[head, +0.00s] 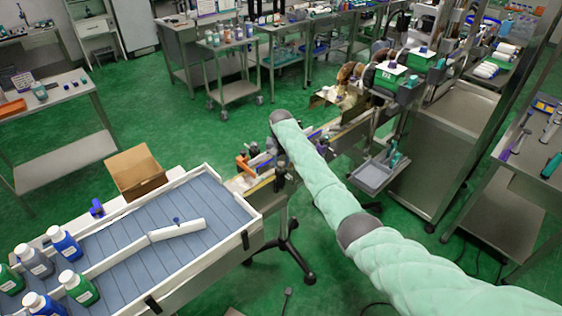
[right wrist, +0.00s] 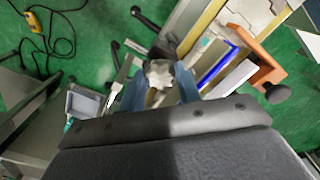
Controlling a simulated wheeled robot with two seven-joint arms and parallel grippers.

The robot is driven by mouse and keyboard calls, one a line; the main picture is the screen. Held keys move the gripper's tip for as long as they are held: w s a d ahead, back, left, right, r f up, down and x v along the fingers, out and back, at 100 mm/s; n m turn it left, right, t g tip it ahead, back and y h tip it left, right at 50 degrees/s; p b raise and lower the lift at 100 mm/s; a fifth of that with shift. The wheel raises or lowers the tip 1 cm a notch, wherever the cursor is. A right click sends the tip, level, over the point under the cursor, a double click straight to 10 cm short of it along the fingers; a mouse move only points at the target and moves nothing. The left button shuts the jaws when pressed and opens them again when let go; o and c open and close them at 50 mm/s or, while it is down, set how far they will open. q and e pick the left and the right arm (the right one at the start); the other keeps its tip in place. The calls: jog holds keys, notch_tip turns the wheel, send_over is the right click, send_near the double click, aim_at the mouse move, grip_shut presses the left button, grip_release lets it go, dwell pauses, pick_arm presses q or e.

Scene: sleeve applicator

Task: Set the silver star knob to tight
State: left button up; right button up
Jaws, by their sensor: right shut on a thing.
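The silver star knob (right wrist: 158,74) shows in the right wrist view, between the two bluish fingers of my right gripper (right wrist: 159,88). The gripper is shut on it, and the fingers cover its sides. The mark or pointer that would tell its setting cannot be made out. The knob is hidden there. My left gripper is not in view.
An orange clamp with a dark knob (right wrist: 277,92) sits close right of the gripper in the wrist view. A grey bin (head: 378,173) hangs right of the arm. A tray table (head: 215,190) with several bottles stands left, near an open cardboard box (head: 135,170).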

jog(key=m, duration=0.3)
jog(key=shift+w+a+r+m, duration=0.1)
jog(key=shift+r+m, duration=0.05)
jog(key=shift+m, duration=0.15)
jog(key=m, duration=0.3)
jog(key=shift+m, duration=0.3)
jog(key=m, duration=0.6)
jog(key=shift+m, duration=0.3)
jog(key=o, duration=0.9)
jog(key=shift+c, duration=0.2)
jog(key=shift+o, duration=0.6)
